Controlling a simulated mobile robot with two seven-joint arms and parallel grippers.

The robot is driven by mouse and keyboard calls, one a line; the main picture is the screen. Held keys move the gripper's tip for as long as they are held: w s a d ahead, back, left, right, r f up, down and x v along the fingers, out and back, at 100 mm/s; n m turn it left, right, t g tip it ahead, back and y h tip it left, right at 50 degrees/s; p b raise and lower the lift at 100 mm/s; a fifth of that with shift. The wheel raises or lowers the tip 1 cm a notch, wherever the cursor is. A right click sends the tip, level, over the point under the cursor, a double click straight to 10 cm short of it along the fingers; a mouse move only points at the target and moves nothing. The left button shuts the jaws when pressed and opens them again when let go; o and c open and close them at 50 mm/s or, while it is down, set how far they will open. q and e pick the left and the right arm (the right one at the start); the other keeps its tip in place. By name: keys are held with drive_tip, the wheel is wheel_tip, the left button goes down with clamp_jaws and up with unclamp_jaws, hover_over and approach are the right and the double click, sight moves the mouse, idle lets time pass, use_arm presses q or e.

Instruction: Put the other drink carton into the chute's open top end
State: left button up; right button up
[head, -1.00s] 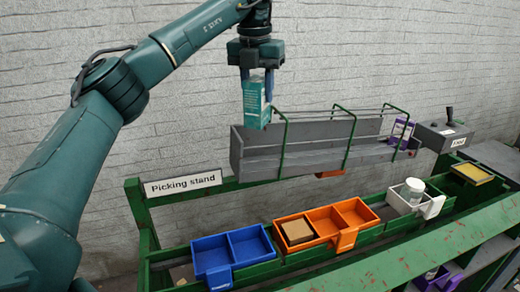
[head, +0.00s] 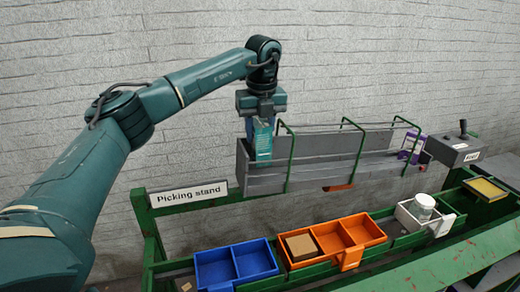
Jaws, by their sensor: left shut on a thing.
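My left gripper (head: 262,122) points down and is shut on a teal drink carton (head: 263,145). It holds the carton upright at the left end of the grey chute (head: 310,179). The carton's lower part is at or just inside the chute's front wall, and its bottom edge is hard to make out. A purple and white carton (head: 411,146) stands at the chute's right end. My right gripper is not in view.
Green hoops (head: 290,155) arch over the chute, one close right of the carton. Below are a blue bin (head: 235,262), an orange bin (head: 335,238) with a brown box (head: 301,247), and a white bin holding a jar (head: 423,206). A control box (head: 453,149) stands at right.

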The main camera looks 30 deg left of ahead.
sight(260, 150)
use_arm(q)
wheel_tip(260, 150, down, 5)
drive_tip(key=shift+r, duration=0.15)
drive_tip(key=shift+f, duration=0.25)
drive_tip(key=shift+f, duration=0.2)
drive_tip(key=o, duration=0.7)
